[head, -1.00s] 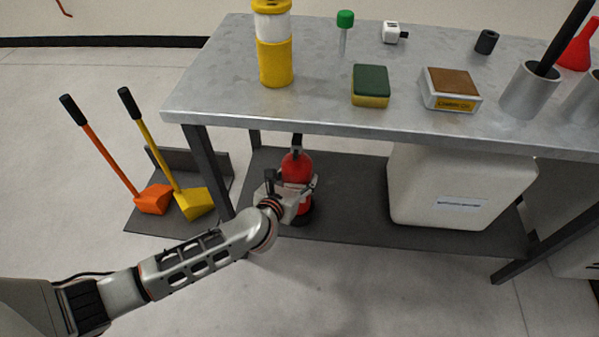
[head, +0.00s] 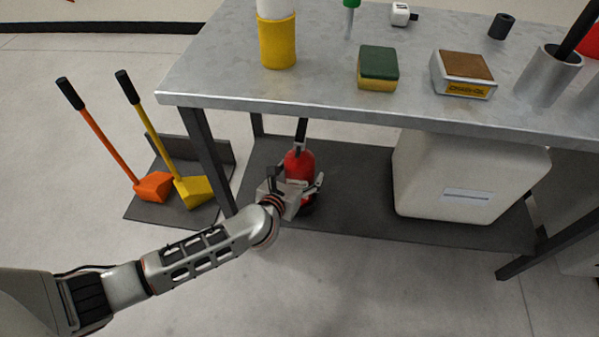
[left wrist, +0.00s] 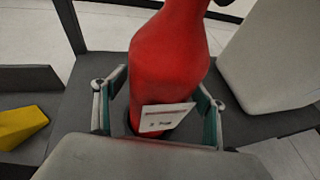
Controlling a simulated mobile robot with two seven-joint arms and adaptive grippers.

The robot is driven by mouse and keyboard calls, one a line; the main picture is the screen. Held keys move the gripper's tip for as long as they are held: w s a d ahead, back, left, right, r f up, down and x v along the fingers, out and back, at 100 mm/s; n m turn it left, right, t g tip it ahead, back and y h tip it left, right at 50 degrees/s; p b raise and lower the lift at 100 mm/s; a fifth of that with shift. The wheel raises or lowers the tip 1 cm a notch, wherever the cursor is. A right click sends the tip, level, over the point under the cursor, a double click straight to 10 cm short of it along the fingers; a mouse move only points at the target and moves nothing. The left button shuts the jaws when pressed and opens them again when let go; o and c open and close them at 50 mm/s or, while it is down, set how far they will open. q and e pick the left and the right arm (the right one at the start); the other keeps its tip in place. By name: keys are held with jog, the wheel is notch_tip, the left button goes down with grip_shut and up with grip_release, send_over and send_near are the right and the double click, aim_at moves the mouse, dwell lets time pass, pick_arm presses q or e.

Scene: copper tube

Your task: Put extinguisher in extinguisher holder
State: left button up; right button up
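The red extinguisher (head: 300,163) with a black top stands upright at the lower shelf under the metal table. It fills the middle of the left wrist view (left wrist: 170,55), with a white label low on its body. My left gripper (head: 296,184) is low at the extinguisher's near side. In the left wrist view its fingers (left wrist: 160,103) are spread on both sides of the red body, with small gaps beside it. The extinguisher's base is partly hidden by the gripper. I cannot make out a separate extinguisher holder. My right gripper is not in view.
The table's top (head: 330,108) overhangs the lower shelf (head: 365,220). A table leg (head: 207,160) stands left of the extinguisher and a white bin (head: 465,180) right of it. Orange (head: 153,186) and yellow (head: 194,190) long-handled scoops stand at the left. The floor in front is clear.

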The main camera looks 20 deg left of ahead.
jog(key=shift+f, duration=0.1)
pick_arm(q)
jog(key=p+v, duration=0.3)
jog(key=v, duration=0.9)
jog(key=shift+p, duration=0.35)
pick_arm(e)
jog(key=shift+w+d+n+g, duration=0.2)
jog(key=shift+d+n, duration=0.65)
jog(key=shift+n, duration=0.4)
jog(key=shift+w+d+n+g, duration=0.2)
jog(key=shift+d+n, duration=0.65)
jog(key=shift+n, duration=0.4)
pick_arm(q)
jog(key=shift+r, duration=0.1)
